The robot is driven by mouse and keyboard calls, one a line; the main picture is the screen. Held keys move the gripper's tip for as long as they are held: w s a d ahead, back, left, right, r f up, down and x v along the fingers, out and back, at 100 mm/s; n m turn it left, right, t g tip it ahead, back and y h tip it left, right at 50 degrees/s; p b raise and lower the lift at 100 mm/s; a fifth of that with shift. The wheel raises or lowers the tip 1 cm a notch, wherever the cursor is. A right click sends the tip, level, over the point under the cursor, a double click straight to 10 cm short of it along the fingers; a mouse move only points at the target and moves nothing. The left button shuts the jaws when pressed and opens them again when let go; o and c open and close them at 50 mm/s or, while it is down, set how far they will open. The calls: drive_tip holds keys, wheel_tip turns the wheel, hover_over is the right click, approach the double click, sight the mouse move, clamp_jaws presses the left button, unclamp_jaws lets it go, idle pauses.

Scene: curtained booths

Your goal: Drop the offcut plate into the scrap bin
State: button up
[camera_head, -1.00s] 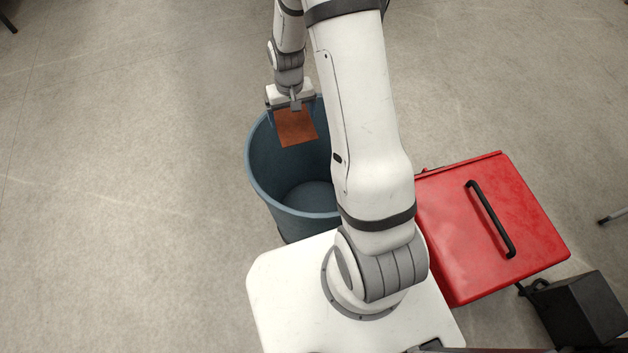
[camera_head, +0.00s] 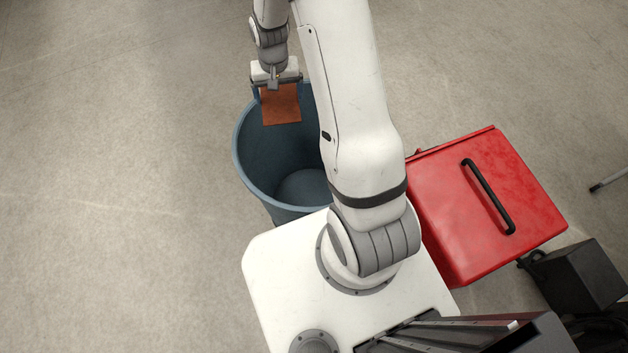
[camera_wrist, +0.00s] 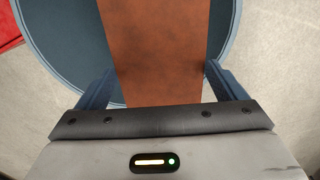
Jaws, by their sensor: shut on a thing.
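The offcut plate (camera_head: 282,106) is a flat, rust-brown square. My gripper (camera_head: 277,88) is shut on its upper edge. The plate hangs over the far part of the scrap bin's opening. The scrap bin (camera_head: 250,165) is a round blue-grey tub on the floor, and its visible bottom looks empty. My arm hides its right side. In the wrist view the plate (camera_wrist: 158,50) extends out from between the two blue fingers, with the bin's rim (camera_wrist: 50,60) behind it on both sides. How deep the plate sits relative to the rim is hard to tell.
A red box (camera_head: 490,200) with a black handle stands right of the bin. A black box-shaped object (camera_head: 580,275) is at the lower right. A grey metal leg (camera_head: 608,180) reaches in at the right edge. The floor (camera_head: 110,170) on the left is clear.

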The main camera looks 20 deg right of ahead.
sight(295, 99)
drive_tip(key=d+f+m+b, duration=0.1)
drive_tip(key=f+m+b, duration=0.1)
drive_tip(key=m+b, duration=0.1)
drive_tip(key=s+d+f+m+b, duration=0.1)
drive_tip(key=m+b, duration=0.2)
drive_tip(key=m, duration=0.2)
drive_tip(key=d+f+m+b, duration=0.2)
drive_tip(key=m+b, duration=0.1)
drive_tip(key=shift+s+f+m, duration=0.2)
drive_tip(key=shift+f+m, duration=0.15)
drive_tip(key=shift+m, duration=0.05)
drive_tip(key=s+d+f+m+b, duration=0.1)
drive_tip(key=d+f+m+b, duration=0.1)
drive_tip(key=f+m+b, duration=0.4)
drive_tip(key=s+d+f+m+b, duration=0.2)
drive_tip(key=f+m+b, duration=0.4)
drive_tip(key=m+b, duration=0.3)
drive_tip(key=shift+d+b, duration=0.25)
drive_tip(key=shift+b, duration=0.1)
drive_tip(key=shift+r, duration=0.1)
drive_tip(key=o, duration=1.1)
